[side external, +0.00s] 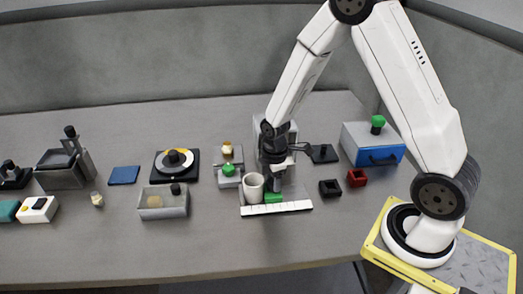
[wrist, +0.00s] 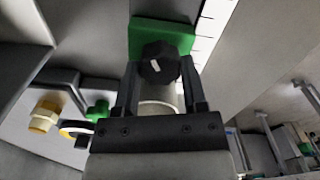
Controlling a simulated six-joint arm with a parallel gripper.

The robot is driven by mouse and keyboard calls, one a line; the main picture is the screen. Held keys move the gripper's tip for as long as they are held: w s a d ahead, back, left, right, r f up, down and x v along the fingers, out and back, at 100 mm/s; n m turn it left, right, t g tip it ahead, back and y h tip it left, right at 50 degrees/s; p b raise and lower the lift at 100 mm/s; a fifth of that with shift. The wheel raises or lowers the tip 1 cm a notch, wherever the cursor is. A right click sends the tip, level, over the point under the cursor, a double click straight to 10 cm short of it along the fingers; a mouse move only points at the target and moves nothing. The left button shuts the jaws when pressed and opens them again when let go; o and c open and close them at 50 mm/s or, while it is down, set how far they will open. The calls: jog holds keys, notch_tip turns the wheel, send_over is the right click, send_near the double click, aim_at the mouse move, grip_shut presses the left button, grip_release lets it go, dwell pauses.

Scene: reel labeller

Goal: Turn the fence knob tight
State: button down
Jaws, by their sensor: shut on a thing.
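The fence knob (wrist: 159,62) is black and faceted with a pale mark on its top. It sits on the green fence block (wrist: 181,32), beside a white scale strip (wrist: 208,28). My gripper (wrist: 159,78) is shut on the knob, with one finger on each side of it. In the side view my gripper (side external: 277,185) points down over the green fence block (side external: 273,198), just behind the scale strip (side external: 277,209). There the knob is mostly hidden by the fingers.
A white cylinder (side external: 253,188) stands close left of my gripper. A grey unit with a green knob (side external: 228,170) is further left. Small black (side external: 330,188) and red (side external: 357,178) open boxes and a blue-fronted box (side external: 373,152) lie to the right. The table front is clear.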

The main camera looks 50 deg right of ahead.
jog(key=shift+m, duration=0.4)
jog(key=m, duration=1.1)
dwell(0.4)
jog(key=shift+c, duration=0.7)
grip_release()
jog(key=shift+r, duration=0.1)
jog(key=shift+r, duration=3.8)
